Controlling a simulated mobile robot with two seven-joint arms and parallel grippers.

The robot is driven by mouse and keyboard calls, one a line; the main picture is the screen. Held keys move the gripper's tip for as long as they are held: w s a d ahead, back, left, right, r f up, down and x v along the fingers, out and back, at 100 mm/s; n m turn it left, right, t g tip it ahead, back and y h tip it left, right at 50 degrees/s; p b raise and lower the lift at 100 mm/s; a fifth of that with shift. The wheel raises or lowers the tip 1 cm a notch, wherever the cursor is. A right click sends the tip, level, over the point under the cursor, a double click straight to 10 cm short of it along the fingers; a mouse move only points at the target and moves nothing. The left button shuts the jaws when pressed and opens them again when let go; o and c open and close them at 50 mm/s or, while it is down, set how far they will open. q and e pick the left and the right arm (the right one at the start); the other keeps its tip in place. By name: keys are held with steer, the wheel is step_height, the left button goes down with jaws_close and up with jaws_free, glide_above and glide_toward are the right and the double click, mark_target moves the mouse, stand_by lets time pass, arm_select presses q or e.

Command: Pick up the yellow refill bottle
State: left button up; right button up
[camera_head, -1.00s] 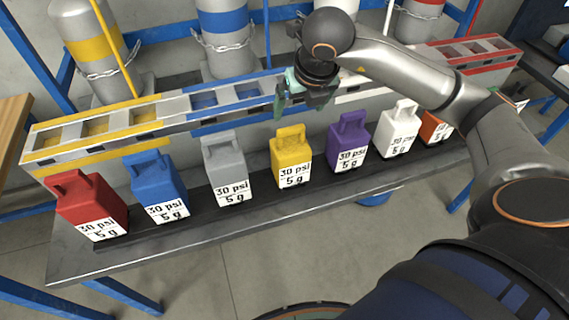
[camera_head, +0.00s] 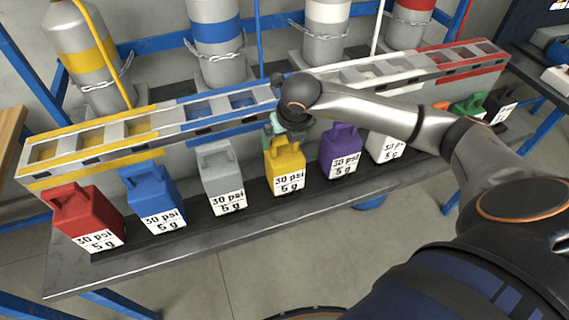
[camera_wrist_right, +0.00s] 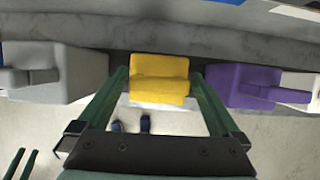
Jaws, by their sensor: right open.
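The yellow refill bottle (camera_head: 286,170) stands upright on the shelf between a grey and a purple bottle. Its label reads 30 psi, 5 g. My right gripper (camera_head: 271,133) is at its top, and the wrist partly hides its handle. In the right wrist view, the bottle (camera_wrist_right: 159,75) lies between the two green fingers of my open right gripper (camera_wrist_right: 160,77). A narrow gap shows on each side. Two green prongs at that view's lower left look like my left gripper's fingers (camera_wrist_right: 20,164); their opening is unclear.
The grey bottle (camera_head: 222,180) and purple bottle (camera_head: 341,153) stand close on either side. Blue (camera_head: 155,200), red (camera_head: 86,218) and white (camera_head: 386,147) bottles share the shelf (camera_head: 245,215). A coloured rack (camera_head: 170,122) runs behind. Chained cylinders (camera_head: 216,40) stand at the back.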

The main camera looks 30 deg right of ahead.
steer(key=shift+c, duration=0.2)
jaws_close()
steer(key=shift+w+r, duration=0.15)
steer(key=shift+r, duration=0.05)
stand_by(0.5)
